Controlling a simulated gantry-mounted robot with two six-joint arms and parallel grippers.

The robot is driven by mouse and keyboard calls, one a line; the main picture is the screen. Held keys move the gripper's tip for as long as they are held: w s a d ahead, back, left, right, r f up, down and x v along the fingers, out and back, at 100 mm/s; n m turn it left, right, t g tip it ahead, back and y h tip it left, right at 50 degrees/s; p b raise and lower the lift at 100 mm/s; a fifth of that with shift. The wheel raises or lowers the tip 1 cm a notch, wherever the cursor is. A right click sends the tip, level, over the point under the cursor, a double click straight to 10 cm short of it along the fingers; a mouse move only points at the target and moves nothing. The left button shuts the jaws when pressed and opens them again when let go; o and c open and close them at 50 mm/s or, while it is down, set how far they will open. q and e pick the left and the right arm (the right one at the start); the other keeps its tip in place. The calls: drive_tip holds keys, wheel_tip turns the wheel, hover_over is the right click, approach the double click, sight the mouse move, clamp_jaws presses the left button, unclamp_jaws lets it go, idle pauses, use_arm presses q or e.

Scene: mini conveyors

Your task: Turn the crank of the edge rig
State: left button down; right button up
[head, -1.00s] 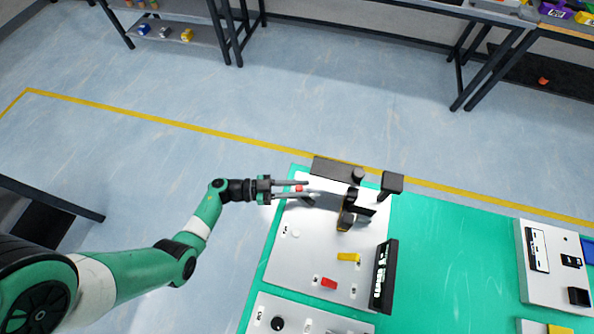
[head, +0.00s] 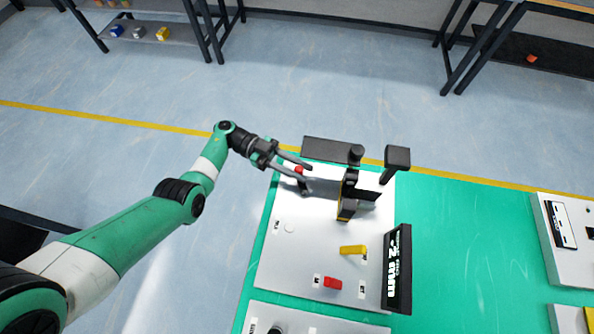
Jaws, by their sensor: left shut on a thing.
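The edge rig is a pale panel (head: 305,262) at the left end of the green table. A small red knob (head: 299,169) shows at its far left corner and looks like the crank's handle. My left gripper (head: 303,175) reaches in from the left, its two fingers on either side of this knob, shut on it. The rest of the crank is mostly hidden by the fingers. Dark upright parts (head: 348,195) and a long dark block (head: 330,151) stand to the right of the gripper. My right gripper is not in view.
Nearer on the panel are a yellow lever (head: 353,250), a red switch (head: 333,283) and a black upright sign (head: 398,270). A black post with a block head (head: 396,160) stands at the far edge.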

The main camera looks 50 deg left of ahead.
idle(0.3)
use_arm(q)
drive_tip(key=c, duration=0.7)
unclamp_jaws()
drive_tip(key=shift+o, duration=0.2)
